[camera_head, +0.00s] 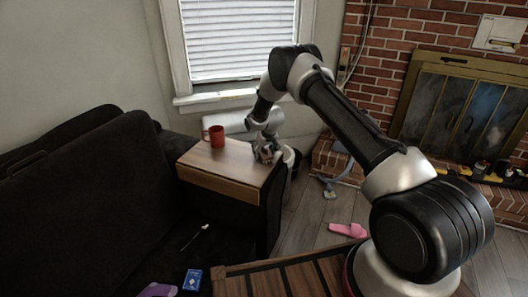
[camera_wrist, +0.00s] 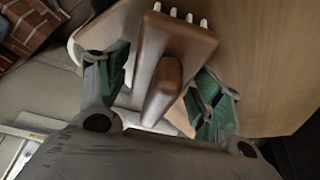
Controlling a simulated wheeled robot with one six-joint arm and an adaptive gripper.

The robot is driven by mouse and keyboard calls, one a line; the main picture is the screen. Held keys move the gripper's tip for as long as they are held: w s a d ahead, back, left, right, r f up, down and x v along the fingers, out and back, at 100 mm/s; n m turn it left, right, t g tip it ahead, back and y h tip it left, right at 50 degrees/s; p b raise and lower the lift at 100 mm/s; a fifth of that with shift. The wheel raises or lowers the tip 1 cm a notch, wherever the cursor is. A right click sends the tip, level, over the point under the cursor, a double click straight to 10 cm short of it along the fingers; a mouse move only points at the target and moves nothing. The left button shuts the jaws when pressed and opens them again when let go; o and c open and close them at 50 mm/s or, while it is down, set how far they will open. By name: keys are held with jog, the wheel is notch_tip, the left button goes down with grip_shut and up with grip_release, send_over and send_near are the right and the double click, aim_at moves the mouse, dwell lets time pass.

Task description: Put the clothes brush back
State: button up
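The clothes brush (camera_wrist: 178,35) shows in the wrist view as a brown wooden body with white bristles at its top edge. Its raised brown grip (camera_wrist: 163,92) lies between the two green-padded fingers of my gripper (camera_wrist: 163,88). The fingers are apart, with a visible gap to the grip on the left and a narrower one on the right. In the head view my gripper (camera_head: 266,152) is at the right edge of the wooden side table (camera_head: 222,187). The brush cannot be made out clearly there, and whether it rests on the table is hard to tell.
A red mug (camera_head: 217,137) stands on the table left of my gripper. A black sofa (camera_head: 95,215) adjoins the table on the left. A window (camera_head: 238,40) is behind, and a brick fireplace (camera_head: 465,105) stands right. A pink object (camera_head: 349,230) lies on the floor.

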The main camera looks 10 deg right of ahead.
jog(key=w+d+v, duration=0.1)
jog(key=d+v, duration=0.2)
jog(key=v, duration=2.5)
jog(key=s+d+r+m, duration=0.1)
jog(key=s+d+r, duration=0.1)
jog(key=s+r, duration=0.5)
jog(key=s+d+r, duration=0.3)
jog(key=s+r, duration=0.4)
jog(key=s+d+r, duration=0.2)
jog(key=s+r, duration=0.1)
jog(key=s, duration=0.5)
jog(key=s+d+r, duration=0.1)
jog(key=s+r, duration=0.3)
jog(key=s, duration=0.4)
jog(key=s+d+f, duration=0.2)
jog(key=s, duration=1.4)
jog(key=shift+s+m+h, duration=0.25)
jog(key=shift+m+h, duration=0.15)
jog(key=shift+r, duration=0.1)
